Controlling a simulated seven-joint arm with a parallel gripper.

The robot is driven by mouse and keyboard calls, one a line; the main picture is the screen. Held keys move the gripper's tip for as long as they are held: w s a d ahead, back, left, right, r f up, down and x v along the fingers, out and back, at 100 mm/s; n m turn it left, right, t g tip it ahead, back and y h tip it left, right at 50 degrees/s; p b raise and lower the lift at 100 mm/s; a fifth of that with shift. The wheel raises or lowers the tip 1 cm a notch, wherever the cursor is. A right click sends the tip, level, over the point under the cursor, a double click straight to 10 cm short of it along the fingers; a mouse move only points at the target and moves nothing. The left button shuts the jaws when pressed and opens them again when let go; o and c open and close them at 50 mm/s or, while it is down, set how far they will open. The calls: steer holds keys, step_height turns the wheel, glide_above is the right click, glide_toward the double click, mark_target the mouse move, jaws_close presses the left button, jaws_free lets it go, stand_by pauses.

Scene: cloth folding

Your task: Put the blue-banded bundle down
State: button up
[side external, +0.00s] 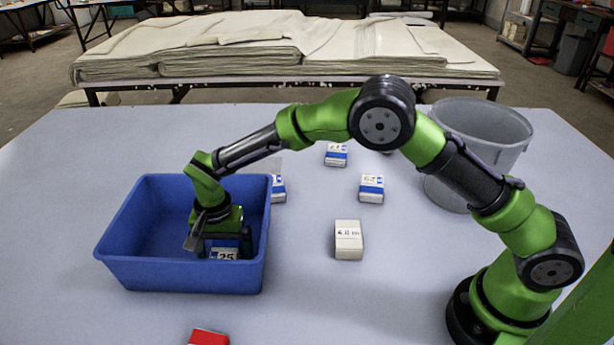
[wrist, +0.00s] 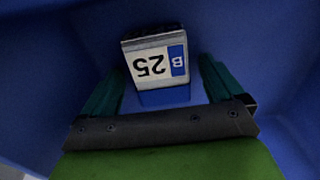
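The blue-banded bundle (side external: 224,254), a small pale block with a label reading "25" and "B", is low inside the blue bin (side external: 180,272). In the wrist view the bundle (wrist: 157,66) lies slightly tilted between and beyond the fingertips, with blue gaps beside it. My gripper (side external: 221,243) points down inside the bin, its fingers on either side of the bundle. It also shows in the wrist view (wrist: 160,68), with its fingers spread. The bundle's underside is hidden, so I cannot see whether it rests flat on the bin floor.
Two blue-banded bundles (side external: 336,154) (side external: 371,188) and a plain pale one (side external: 348,240) stand on the table. Another blue-banded one (side external: 279,189) is beside the bin's right wall. A red one (side external: 208,338) is at the front. A grey tub (side external: 480,125) stands at the right.

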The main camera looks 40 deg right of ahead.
mark_target(224, 251)
steer(key=s+d+r+n+t+y, duration=0.1)
steer(key=d+r, duration=0.2)
steer(key=r, duration=0.7)
steer(key=s+d+r, duration=0.1)
steer(key=d+r, duration=0.3)
steer(key=r, duration=0.5)
steer(key=s+d+r+n+t+y, duration=0.1)
steer(key=s+d+r+t, duration=0.1)
steer(key=s+d+r, duration=0.35)
steer(key=s+d+r+n+t, duration=0.2)
steer(key=s+d, duration=0.4)
steer(key=s, duration=0.2)
steer(key=s+d+f+n+t, duration=0.1)
steer(key=s+d+f+t, duration=0.1)
steer(key=s, duration=0.6)
steer(key=shift+d+f, duration=0.6)
steer(key=shift+d, duration=0.05)
